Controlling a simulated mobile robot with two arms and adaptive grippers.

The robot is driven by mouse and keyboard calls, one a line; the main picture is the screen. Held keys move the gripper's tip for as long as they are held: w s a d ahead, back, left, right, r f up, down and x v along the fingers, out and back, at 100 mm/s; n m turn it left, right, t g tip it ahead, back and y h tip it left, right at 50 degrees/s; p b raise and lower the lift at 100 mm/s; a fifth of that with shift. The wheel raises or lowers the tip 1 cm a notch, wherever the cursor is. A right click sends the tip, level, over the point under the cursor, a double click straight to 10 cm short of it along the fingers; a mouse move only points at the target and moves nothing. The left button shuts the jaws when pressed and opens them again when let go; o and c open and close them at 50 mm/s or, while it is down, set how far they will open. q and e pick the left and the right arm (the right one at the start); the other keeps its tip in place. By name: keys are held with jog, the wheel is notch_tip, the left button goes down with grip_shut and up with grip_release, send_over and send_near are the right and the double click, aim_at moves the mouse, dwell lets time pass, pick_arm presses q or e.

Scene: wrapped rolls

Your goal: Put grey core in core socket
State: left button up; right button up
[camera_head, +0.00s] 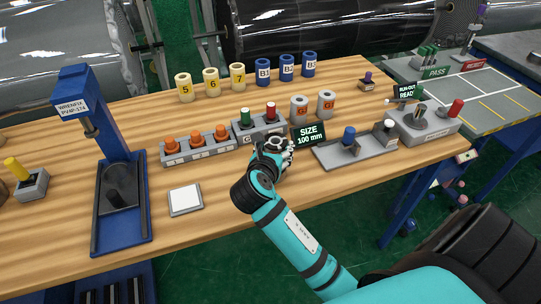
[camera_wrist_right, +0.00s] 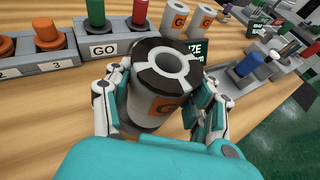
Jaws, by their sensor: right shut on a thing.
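My right gripper (camera_head: 272,150) is shut on a grey core with an orange label, a hollow cylinder. The core (camera_wrist_right: 152,108) stands roughly upright between its fingers in the wrist view; the gripper mostly hides it in the head view. A dark and white ring shows on its top. The wrist view does not clearly show whether its bottom touches the table. Two similar grey cores (camera_head: 299,108) (camera_head: 326,103) stand behind, beside the SIZE 100 mm sign (camera_head: 309,134). I cannot tell for sure which fixture is the core socket. My left gripper is not in view.
A blue press (camera_head: 122,198) stands left, with a white square pad (camera_head: 185,199) beside it. A grey block with orange knobs (camera_head: 198,150) and a GO block (camera_head: 262,128) lie behind my gripper. A grey tray (camera_head: 340,158) and run-out device (camera_head: 430,125) stand right. The front table is clear.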

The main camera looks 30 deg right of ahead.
jog(key=shift+w+a+f, duration=0.1)
jog(key=shift+w+a, duration=0.05)
jog(key=shift+w, duration=0.6)
jog(key=shift+f, duration=1.75)
jog(key=o, duration=1.3)
jog(key=shift+f, duration=0.1)
jog(key=shift+a, duration=0.1)
jog(key=v, duration=1.2)
